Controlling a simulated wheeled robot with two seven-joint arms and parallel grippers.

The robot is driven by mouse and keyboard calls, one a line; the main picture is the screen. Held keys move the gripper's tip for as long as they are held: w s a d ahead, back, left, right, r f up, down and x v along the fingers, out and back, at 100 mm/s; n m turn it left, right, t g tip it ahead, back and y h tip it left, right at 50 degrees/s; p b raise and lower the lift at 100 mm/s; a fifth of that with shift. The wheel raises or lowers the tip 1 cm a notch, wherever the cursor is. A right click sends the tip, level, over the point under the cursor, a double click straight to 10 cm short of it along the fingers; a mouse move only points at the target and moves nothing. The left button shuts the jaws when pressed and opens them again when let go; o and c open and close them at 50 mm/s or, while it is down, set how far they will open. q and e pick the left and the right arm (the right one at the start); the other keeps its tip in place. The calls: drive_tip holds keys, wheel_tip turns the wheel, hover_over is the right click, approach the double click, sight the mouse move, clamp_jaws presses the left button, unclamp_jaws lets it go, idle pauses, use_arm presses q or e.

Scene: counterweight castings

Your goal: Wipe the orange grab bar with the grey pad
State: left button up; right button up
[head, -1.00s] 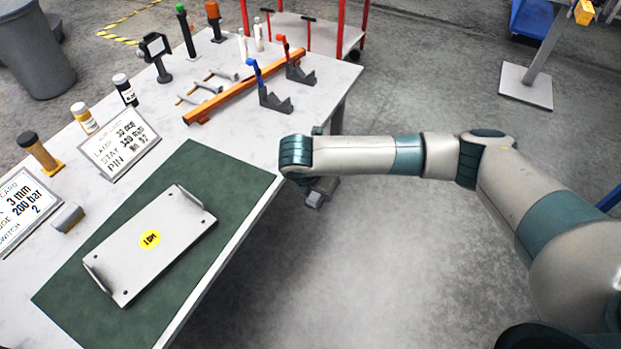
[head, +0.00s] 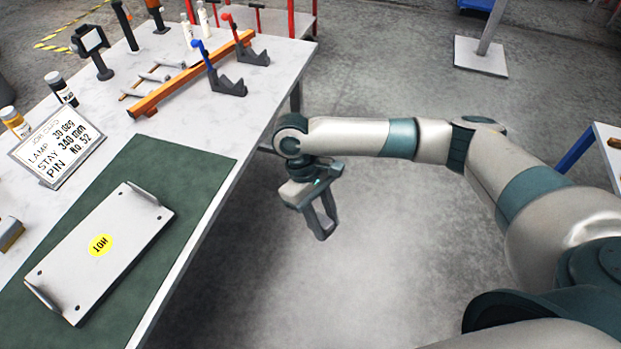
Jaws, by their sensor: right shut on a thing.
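The orange grab bar (head: 190,73) lies lengthwise on the far part of the white table, as a long straight orange bar. My right gripper (head: 322,215) hangs beyond the table's right edge, over the floor, pointing down. It is well apart from the bar. Its fingers are shut on a small dark grey thing (head: 321,233), which looks like the grey pad; the fingers hide much of it. My left gripper is not in view.
A pale plate with upturned ends (head: 98,246) lies on a green mat (head: 190,160). A blue-handled clamp (head: 222,84) and a red-handled one (head: 246,52) stand close beside the bar. A job card (head: 58,146) stands at left. Open floor lies right of the table.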

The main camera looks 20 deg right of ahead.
use_arm(q)
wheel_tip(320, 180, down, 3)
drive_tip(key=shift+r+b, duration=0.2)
drive_tip(key=shift+b, duration=0.75)
use_arm(e)
drive_tip(key=s+m, duration=0.1)
drive_tip(key=m, duration=0.1)
drive_tip(key=s+d+m+y, duration=0.1)
drive_tip(key=s+f+m+y, duration=0.1)
drive_tip(key=m, duration=0.1)
drive_tip(key=shift+s+d+m+g, duration=0.25)
drive_tip(key=shift+s+m+g, duration=0.05)
drive_tip(key=shift+s, duration=0.1)
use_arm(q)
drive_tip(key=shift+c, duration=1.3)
use_arm(e)
drive_tip(key=shift+d, duration=0.1)
